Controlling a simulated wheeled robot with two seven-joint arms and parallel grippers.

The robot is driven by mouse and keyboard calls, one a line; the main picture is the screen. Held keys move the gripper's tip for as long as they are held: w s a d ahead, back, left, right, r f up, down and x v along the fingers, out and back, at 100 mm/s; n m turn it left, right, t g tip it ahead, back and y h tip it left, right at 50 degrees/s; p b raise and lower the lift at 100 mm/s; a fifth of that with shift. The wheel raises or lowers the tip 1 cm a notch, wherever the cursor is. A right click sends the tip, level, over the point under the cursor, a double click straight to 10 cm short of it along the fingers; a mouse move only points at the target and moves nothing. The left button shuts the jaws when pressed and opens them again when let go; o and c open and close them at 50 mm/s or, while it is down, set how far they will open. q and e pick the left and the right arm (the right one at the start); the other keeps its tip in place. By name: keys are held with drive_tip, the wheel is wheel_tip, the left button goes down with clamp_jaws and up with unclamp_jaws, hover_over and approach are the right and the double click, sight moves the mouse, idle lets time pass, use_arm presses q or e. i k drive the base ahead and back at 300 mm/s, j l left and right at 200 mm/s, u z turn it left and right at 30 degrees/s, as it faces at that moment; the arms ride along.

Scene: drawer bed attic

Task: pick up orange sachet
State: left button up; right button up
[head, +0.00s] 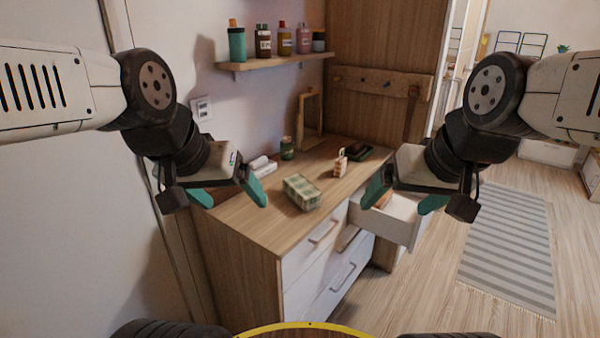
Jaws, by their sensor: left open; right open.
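A small orange-brown item (384,199) shows inside the open top drawer (393,226) of the dresser. It may be the orange sachet, but it is partly hidden by my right gripper and too small to tell. My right gripper (405,197) is open and empty, and in the picture its fingers overlap the open drawer. My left gripper (229,193) is open and empty, in front of the left end of the dresser top.
The dresser top (249,218) holds a green patterned box (301,192), a small tan bottle-like item (340,163), a dark green item (358,152), a green jar (287,148) and a white item (262,165). A wall shelf (275,62) holds several bottles. A striped rug (508,245) lies on open floor at right.

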sight(340, 162)
drive_tip(key=i+l+u, duration=0.4)
drive_tip(key=l, duration=0.25)
drive_tip(key=i+l+u, duration=0.15)
drive_tip(key=l, duration=0.2)
drive_tip(key=i+l+u, duration=0.2)
drive_tip(key=l, duration=0.2)
drive_tip(key=i+l+u, duration=0.2)
drive_tip(key=l, duration=0.2)
drive_tip(key=l+u, duration=0.2)
drive_tip(key=l, duration=0.25)
